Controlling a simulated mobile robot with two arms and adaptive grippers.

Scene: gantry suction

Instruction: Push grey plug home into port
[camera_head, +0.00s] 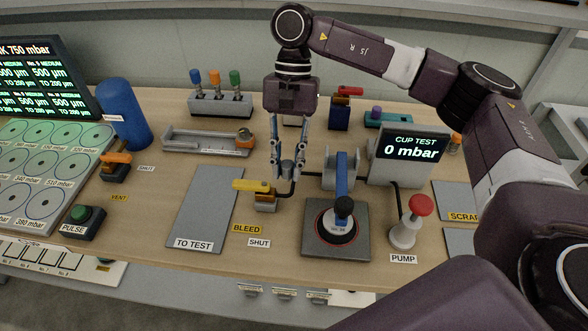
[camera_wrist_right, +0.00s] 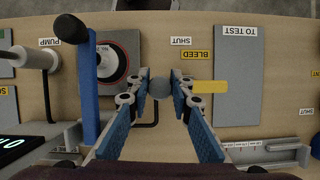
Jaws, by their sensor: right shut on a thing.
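My right gripper (camera_head: 288,172) reaches down over the middle of the bench and is shut on the grey plug (camera_head: 287,168). In the right wrist view the plug (camera_wrist_right: 160,89) shows as a round grey end between the tips of the two blue-padded fingers. The plug is just behind the yellow-handled BLEED valve (camera_head: 265,200), near a black hose (camera_head: 308,175). I cannot make out the port, and the fingers and plug hide what is below. I cannot tell whether the plug is seated. My left gripper is not in view.
The blue lever (camera_head: 341,175) of the cup test stand is close on the right, above its dark base plate (camera_head: 312,243). The red-knobbed pump (camera_head: 408,225) and the CUP TEST display (camera_head: 410,147) stand further right. The TO TEST plate (camera_head: 205,210) is bare on the left.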

